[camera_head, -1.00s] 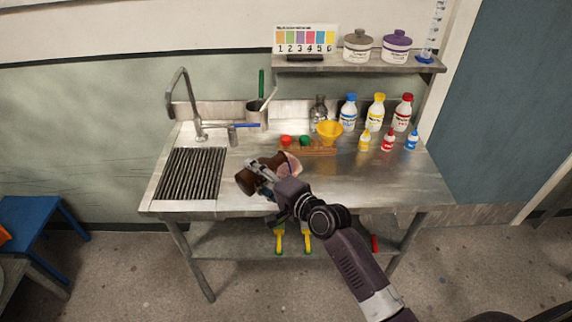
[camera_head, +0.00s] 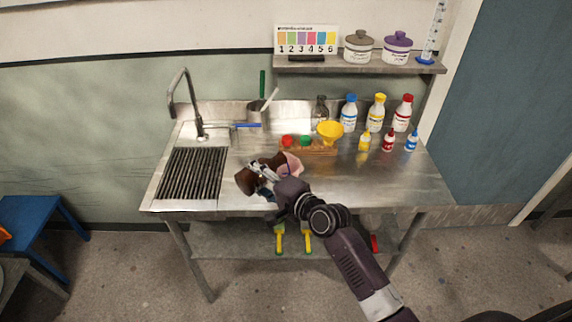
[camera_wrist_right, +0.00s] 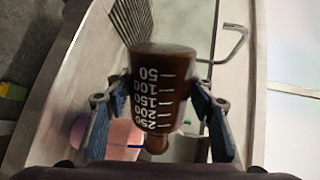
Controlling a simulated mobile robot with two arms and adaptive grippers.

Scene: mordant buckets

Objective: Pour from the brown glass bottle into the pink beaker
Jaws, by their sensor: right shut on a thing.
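The brown glass bottle (camera_head: 246,183) is held tipped over above the front of the steel table, its base to the left and its neck end toward the pink beaker (camera_head: 291,166). My right gripper (camera_head: 262,172) is shut around the bottle. In the right wrist view the bottle (camera_wrist_right: 160,75) lies between the two blue-padded fingers, white volume marks facing the camera, neck at the bottom. The pink beaker (camera_wrist_right: 120,137) is partly hidden behind the left finger there. Whether liquid is flowing cannot be seen. My left gripper is out of view.
A wooden rack (camera_head: 318,151) with red and green caps and a yellow bowl (camera_head: 330,130) stand behind the beaker. Several bottles line the back right. A drain grille (camera_head: 190,174) and tap (camera_head: 184,98) are left. The table's right front is clear.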

